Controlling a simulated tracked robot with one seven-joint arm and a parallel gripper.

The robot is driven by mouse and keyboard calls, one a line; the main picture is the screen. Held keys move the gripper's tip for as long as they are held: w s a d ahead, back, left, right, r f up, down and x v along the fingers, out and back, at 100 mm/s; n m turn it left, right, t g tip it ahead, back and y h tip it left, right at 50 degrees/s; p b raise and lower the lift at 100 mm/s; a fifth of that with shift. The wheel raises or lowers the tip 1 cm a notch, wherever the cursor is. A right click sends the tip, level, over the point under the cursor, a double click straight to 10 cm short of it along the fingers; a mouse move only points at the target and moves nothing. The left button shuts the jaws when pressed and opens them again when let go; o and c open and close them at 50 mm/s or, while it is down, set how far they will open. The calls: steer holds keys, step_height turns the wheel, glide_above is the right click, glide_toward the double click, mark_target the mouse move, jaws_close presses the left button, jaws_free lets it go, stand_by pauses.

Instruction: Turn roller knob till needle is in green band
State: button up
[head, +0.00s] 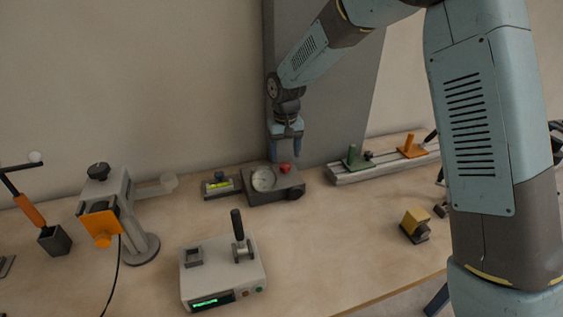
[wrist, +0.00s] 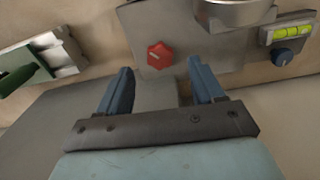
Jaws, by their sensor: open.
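A dark grey box (head: 254,196) on the bench carries a round, pale-faced dial (head: 263,179) and a red knob (head: 285,168). The needle and any green band are too small to make out. A dark round part (head: 293,194) shows at the box's front right corner; I cannot tell which part is the roller knob. My gripper (head: 287,158) points down just above the red knob, open and empty. In the wrist view, the six-sided red knob (wrist: 160,55) lies ahead of the gap between my fingertips (wrist: 158,75), apart from them. The dial's side (wrist: 236,14) shows at the top.
A rail with a green block (head: 356,158) and an orange block (head: 411,147) stands to the right. A grey panel (head: 325,80) rises close behind my gripper. A lever box (head: 218,262) stands in front.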

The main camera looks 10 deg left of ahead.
mark_target(285, 165)
steer(key=shift+f, duration=2.2)
steer(key=shift+c, duration=0.5)
steer(key=c, duration=0.9)
steer(key=shift+n, duration=1.4)
steer(key=shift+c, duration=0.3)
steer(key=shift+a, duration=0.1)
steer(key=o, duration=1.1)
steer(key=shift+c, duration=0.2)
